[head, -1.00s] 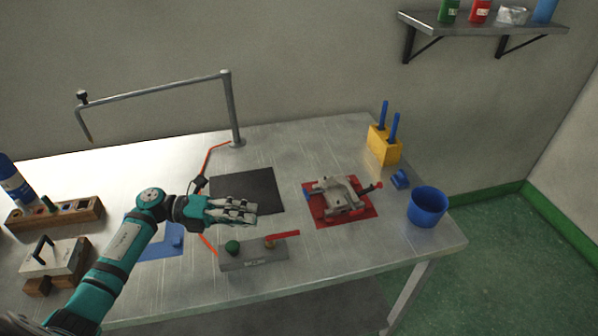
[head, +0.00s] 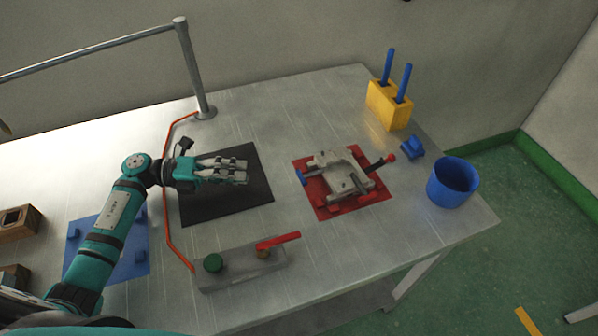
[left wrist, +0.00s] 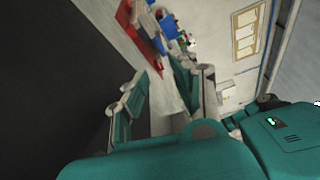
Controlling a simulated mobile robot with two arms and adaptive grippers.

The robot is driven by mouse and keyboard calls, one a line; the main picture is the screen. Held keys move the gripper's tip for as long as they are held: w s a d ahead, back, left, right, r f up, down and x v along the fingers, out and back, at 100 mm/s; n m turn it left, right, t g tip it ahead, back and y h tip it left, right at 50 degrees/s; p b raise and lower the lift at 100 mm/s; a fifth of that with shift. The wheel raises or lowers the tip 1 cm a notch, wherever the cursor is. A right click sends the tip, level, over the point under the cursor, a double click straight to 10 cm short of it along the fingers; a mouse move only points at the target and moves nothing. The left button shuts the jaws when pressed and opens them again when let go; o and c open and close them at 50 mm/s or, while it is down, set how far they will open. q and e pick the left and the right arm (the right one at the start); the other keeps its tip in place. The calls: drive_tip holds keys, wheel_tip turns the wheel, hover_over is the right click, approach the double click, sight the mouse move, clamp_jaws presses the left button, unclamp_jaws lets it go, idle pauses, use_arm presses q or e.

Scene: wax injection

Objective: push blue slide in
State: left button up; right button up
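The metal mould fixture (head: 338,172) sits on a red mat (head: 318,208) right of the middle of the table in the head view. The blue slide (head: 301,177) sticks out of its left side. A dark rod with a red knob (head: 390,158) sticks out of its right side. My left gripper (head: 246,171) is above the black mat, left of the blue slide and apart from it, fingers pointing right towards it. In the left wrist view its fingers (left wrist: 168,105) are spread with nothing between them; red and blue parts show small beyond them. My right gripper is not in view.
A grey block with a green button (head: 213,263) and a red lever (head: 278,241) stands in front. A yellow holder (head: 387,108), a small blue piece (head: 412,148) and a blue cup (head: 452,182) stand at right. A metal post (head: 194,70) rises behind.

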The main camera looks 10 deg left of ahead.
sight(300, 175)
use_arm(q)
drive_tip(key=p+x, duration=0.3)
drive_tip(key=x, duration=1)
drive_tip(key=shift+w+d, duration=0.15)
drive_tip(key=shift+d, duration=0.05)
drive_tip(key=shift+w+d+f, duration=0.1)
drive_tip(key=shift+w+d, duration=0.05)
drive_tip(key=shift+d, duration=0.35)
clamp_jaws()
